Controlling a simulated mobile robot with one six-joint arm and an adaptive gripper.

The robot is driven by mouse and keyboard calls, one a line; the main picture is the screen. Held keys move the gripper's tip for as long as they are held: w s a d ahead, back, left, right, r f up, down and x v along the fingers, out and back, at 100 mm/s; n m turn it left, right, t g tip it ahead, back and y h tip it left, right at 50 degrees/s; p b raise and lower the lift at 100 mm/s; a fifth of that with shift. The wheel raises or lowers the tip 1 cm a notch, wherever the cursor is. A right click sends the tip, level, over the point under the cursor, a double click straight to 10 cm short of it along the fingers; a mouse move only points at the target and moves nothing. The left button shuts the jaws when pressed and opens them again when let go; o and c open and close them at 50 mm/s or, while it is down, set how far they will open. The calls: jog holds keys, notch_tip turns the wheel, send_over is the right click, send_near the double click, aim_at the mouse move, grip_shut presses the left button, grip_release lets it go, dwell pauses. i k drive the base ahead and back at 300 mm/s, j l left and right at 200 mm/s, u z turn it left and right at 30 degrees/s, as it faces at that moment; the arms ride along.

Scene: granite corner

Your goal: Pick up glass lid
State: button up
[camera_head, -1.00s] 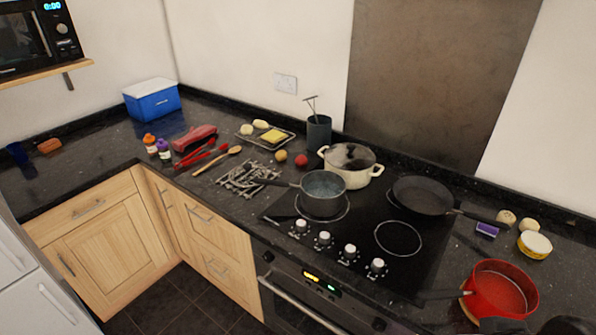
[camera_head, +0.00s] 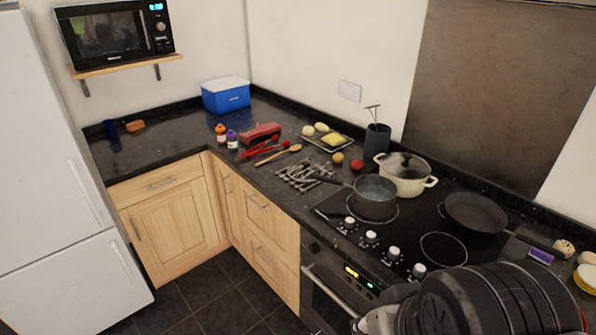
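The glass lid (camera_head: 400,161) sits on top of the cream two-handled pot (camera_head: 409,183) at the back of the hob. It looks dark and see-through, with a knob in its middle. A grey saucepan (camera_head: 374,198) stands just in front and to the left of the pot, its handle pointing left. My arm fills the lower right corner, well in front of the lid and apart from it. My gripper's fingers cannot be made out.
A black frying pan (camera_head: 475,212) stands on the hob right of the pot. A utensil holder (camera_head: 377,139) stands behind the pot. A blue cool box (camera_head: 226,95), a wire trivet (camera_head: 303,173) and red tongs (camera_head: 263,147) lie further left. Floor (camera_head: 205,296) is free at lower left.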

aim_at(300, 171)
jog(key=k+z, duration=0.1)
jog(key=z, duration=1.7)
jog(key=i+j+u, duration=0.2)
jog(key=j, duration=0.4)
jog(key=i+j+u, duration=0.25)
jog(key=j, duration=0.3)
jog(key=i+j+u, duration=0.2)
jog(key=j, duration=0.35)
jog(key=i+j+u, duration=0.25)
jog(key=j, duration=0.2)
jog(key=i+j+u, duration=0.2)
jog(key=i+j, duration=0.2)
